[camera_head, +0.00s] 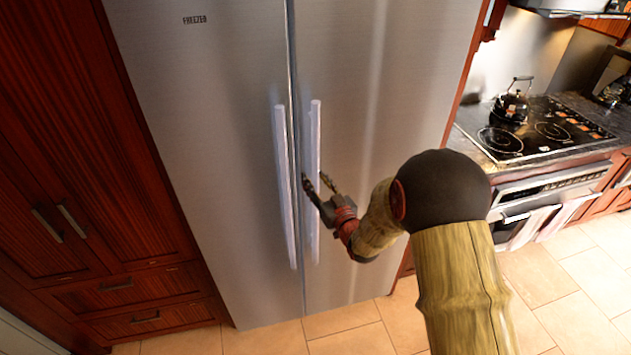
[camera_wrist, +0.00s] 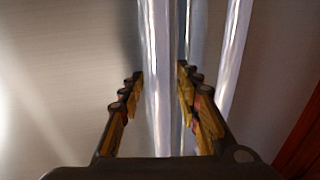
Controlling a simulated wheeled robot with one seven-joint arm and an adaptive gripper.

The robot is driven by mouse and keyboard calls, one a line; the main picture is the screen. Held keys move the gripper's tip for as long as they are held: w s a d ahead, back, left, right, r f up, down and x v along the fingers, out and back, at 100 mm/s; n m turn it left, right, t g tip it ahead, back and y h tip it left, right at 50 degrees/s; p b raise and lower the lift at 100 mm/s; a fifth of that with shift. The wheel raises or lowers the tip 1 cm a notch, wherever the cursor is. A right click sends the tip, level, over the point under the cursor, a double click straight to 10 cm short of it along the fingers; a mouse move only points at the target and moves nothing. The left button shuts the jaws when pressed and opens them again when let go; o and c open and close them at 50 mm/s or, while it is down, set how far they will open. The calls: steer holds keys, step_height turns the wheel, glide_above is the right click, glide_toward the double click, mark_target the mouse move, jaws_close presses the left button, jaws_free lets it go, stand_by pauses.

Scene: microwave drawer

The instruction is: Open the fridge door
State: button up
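The stainless steel fridge has two tall doors, the left door (camera_head: 210,120) marked "FREEZER" and the right door (camera_head: 385,110). Both look shut, with a thin seam between them. A long upright handle (camera_head: 281,150) is on the left door and another handle (camera_head: 315,125) is on the right door. My gripper (camera_head: 316,180) is open at the right door's handle, about mid-height, one finger on each side. In the wrist view the handle (camera_wrist: 158,60) runs between my spread fingers, with gaps beside it. The other handle (camera_wrist: 236,40) is outside them, to the right.
Dark red wooden cabinets (camera_head: 80,130) stand left of the fridge. A counter with a black cooktop (camera_head: 545,130), a kettle (camera_head: 512,103) and an oven (camera_head: 540,190) is at the right. The tiled floor (camera_head: 350,340) in front of the fridge is clear where visible.

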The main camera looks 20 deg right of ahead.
steer(key=shift+c, duration=1.2)
jaws_close()
